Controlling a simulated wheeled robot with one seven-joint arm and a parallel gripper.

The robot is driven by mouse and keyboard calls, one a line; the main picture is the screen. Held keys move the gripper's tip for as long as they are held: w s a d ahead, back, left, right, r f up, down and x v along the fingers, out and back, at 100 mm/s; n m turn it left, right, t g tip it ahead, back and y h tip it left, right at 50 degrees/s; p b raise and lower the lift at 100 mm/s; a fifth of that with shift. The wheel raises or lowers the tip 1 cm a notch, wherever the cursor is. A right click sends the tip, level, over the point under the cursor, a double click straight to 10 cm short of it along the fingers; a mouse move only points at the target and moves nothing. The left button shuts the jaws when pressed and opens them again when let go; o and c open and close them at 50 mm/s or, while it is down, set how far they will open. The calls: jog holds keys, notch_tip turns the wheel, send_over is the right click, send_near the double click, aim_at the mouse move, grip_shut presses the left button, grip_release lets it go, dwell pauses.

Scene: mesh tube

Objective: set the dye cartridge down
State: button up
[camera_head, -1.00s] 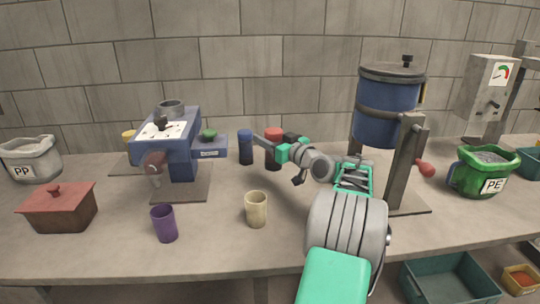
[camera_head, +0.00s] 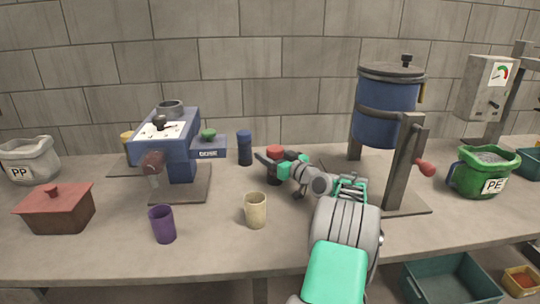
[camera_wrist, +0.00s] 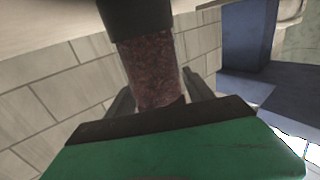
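The dye cartridge (camera_head: 275,153), a small cylinder with a red part and a dark part, is upright at the middle of the bench, partly hidden by my gripper (camera_head: 273,167). In the wrist view the cartridge (camera_wrist: 150,70) shows mottled red-brown with a dark end, between the two grey fingers. My gripper is shut on it, reaching in from the right, low over the bench. Whether the cartridge's lower end touches the bench top cannot be told.
A dark blue cylinder (camera_head: 245,148) stands just left of the cartridge. The blue dosing machine (camera_head: 183,160) is further left, the blue hopper (camera_head: 386,112) on its stand to the right. A beige cup (camera_head: 256,211) and a purple cup (camera_head: 162,224) stand in front on the bench (camera_head: 205,235).

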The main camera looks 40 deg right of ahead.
jog(key=shift+o, duration=1.1)
jog(key=shift+r, duration=0.2)
jog(key=s, duration=1.2)
jog(key=shift+a, duration=0.1)
